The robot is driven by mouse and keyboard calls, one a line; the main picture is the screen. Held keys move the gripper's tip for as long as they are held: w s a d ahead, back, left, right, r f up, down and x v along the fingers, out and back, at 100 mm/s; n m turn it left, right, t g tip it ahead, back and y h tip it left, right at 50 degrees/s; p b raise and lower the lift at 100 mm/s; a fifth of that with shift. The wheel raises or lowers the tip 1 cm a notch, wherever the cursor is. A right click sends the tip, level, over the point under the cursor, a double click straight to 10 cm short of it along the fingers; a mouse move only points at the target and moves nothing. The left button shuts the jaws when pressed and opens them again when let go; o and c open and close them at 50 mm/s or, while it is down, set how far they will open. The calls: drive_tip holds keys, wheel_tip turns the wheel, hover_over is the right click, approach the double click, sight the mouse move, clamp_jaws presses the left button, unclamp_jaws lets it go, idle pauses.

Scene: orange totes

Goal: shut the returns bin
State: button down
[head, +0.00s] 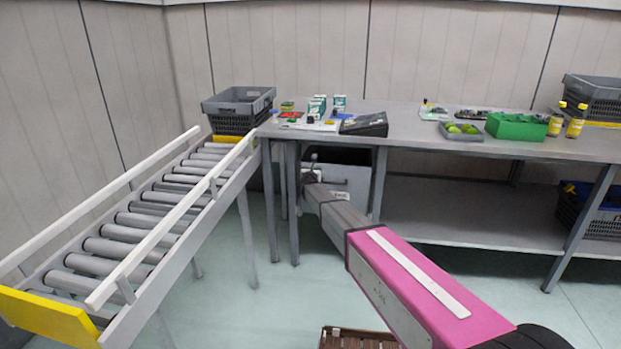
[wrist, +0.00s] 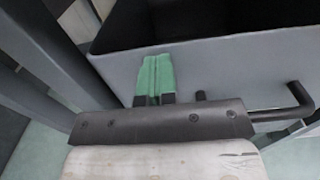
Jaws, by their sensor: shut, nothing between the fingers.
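The returns bin (head: 352,179) is a grey pull-out bin under the table, with a pale front and a dark inside. In the wrist view its front (wrist: 225,70) runs across the picture, and the dark hollow behind its top edge shows that it stands open. A black bar handle (wrist: 299,97) sticks out from the front at the right. My gripper (head: 311,160) is at the left part of the bin's front. In the wrist view my gripper's green fingers (wrist: 155,72) are together and empty, overlapping the front below its top edge; I cannot tell whether they touch.
The grey table (head: 420,150) stands above the bin, its legs on both sides. A roller conveyor (head: 150,220) is at the left. A low shelf (head: 450,215) lies right of the bin. A brown crate (head: 345,339) is on the floor near me. Floor between conveyor and bin is clear.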

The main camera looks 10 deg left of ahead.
drive_tip(key=w, duration=0.5)
drive_tip(key=shift+w, duration=0.1)
drive_tip(key=shift+r, duration=0.1)
drive_tip(key=s, duration=1.5)
drive_tip(key=s+d+f+m+g+h, duration=0.25)
drive_tip(key=s+d+m, duration=0.3)
drive_tip(key=d, duration=0.45)
drive_tip(key=s+d+f+m+g+h, duration=0.25)
drive_tip(key=s+d+m, duration=0.35)
drive_tip(key=d, duration=0.4)
drive_tip(key=s+d+f+m+g+h, duration=0.15)
drive_tip(key=s+d+m+g, duration=0.25)
drive_tip(key=d+m, duration=0.5)
drive_tip(key=s+d+f+m+g+y, duration=0.1)
drive_tip(key=s+d+m+g+y, duration=0.1)
drive_tip(key=s+m, duration=0.3)
drive_tip(key=s+d+f+m+g+y, duration=0.1)
drive_tip(key=s+d+m+g, duration=0.3)
drive_tip(key=s, duration=0.9)
drive_tip(key=s+d+f+m+g+y, duration=0.2)
drive_tip(key=s+m, duration=0.4)
drive_tip(key=s, duration=0.3)
drive_tip(key=shift+d+g+y, duration=0.4)
drive_tip(key=shift+g+y, duration=0.1)
drive_tip(key=shift+y, duration=0.55)
